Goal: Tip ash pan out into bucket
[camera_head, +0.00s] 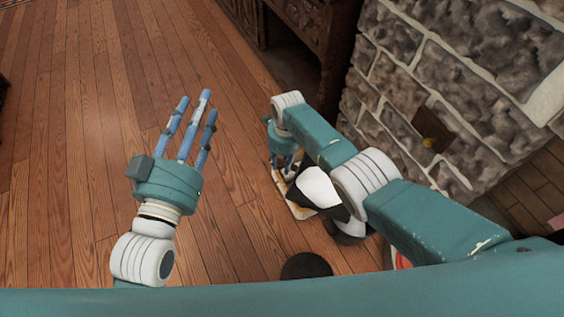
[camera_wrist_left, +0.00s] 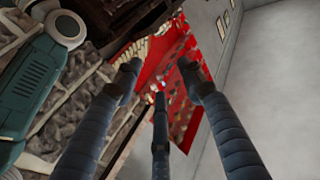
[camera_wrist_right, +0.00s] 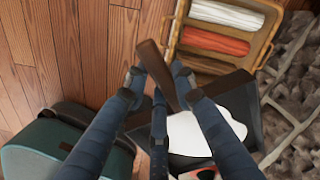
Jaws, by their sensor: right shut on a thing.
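The ash pan is black and holds a heap of white ash; it shows in the head view (camera_head: 317,187) partly behind my right arm, and in the right wrist view (camera_wrist_right: 198,134). My right gripper (camera_head: 284,166) is shut on the pan's brown handle (camera_wrist_right: 155,72), with its fingers around it. The pan is near the stone wall, and I cannot tell its exact height. My left gripper (camera_head: 193,115) is open and empty over bare floor, its fingers spread, also in the left wrist view (camera_wrist_left: 160,85). I cannot make out the bucket for certain.
A wooden tray (camera_wrist_right: 176,45) with white and orange rolled items lies beside the pan. A stone wall (camera_head: 440,60) stands on the right, with dark carved furniture (camera_head: 315,30) behind. A dark round shape (camera_head: 306,266) shows low in the head view. The left floor is clear.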

